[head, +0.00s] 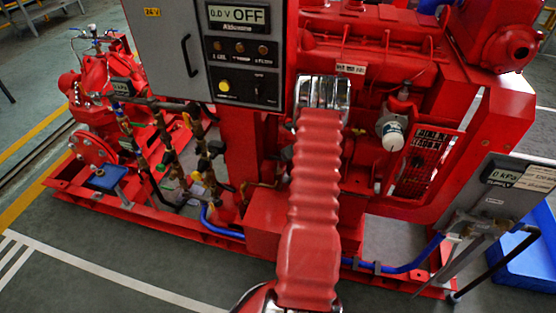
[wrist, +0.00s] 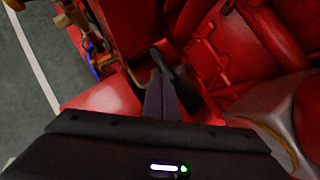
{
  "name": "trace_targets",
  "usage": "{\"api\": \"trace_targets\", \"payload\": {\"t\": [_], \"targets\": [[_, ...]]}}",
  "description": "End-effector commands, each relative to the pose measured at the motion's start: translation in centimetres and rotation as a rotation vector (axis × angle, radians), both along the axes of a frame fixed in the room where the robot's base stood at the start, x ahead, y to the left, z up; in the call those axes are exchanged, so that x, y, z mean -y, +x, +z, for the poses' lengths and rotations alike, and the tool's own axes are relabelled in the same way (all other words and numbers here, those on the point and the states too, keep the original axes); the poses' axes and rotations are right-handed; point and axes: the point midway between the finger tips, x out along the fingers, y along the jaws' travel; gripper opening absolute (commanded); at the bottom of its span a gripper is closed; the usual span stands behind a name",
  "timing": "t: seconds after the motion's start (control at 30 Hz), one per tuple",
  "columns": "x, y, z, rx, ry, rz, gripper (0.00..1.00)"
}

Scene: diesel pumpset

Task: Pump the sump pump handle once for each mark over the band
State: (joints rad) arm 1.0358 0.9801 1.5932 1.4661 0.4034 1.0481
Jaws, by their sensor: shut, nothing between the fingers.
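My gripper (wrist: 157,82) shows in the wrist view as two dark fingers held together with nothing between them. It points down among the red engine parts, beside a dark rounded part (wrist: 172,62) that I cannot identify. In the head view my own arm hides the gripper. No part is clearly recognisable as the sump pump handle. A black bent bar (head: 500,263) stands out at the lower right, beside a grey panel (head: 500,195) reading 0 kPa; I cannot tell whether it is the handle. The band and its marks are not legible in either view.
A grey control box (head: 170,45) reading 0.0 V OFF stands at the upper left of the red engine (head: 370,45). A white filter (head: 392,132) hangs right of my arm. A blue hose (head: 400,268) runs along the red base. Clear floor (head: 60,285) lies in front, left.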

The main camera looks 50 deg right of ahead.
Motion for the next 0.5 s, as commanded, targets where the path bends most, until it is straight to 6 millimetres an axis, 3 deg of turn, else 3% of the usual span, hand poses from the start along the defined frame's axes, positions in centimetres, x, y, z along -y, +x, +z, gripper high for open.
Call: {"api": "trace_targets", "payload": {"t": [0.5], "targets": [[0.41,0.06,0.07,0.011,0.024,-0.058,0.00]]}}
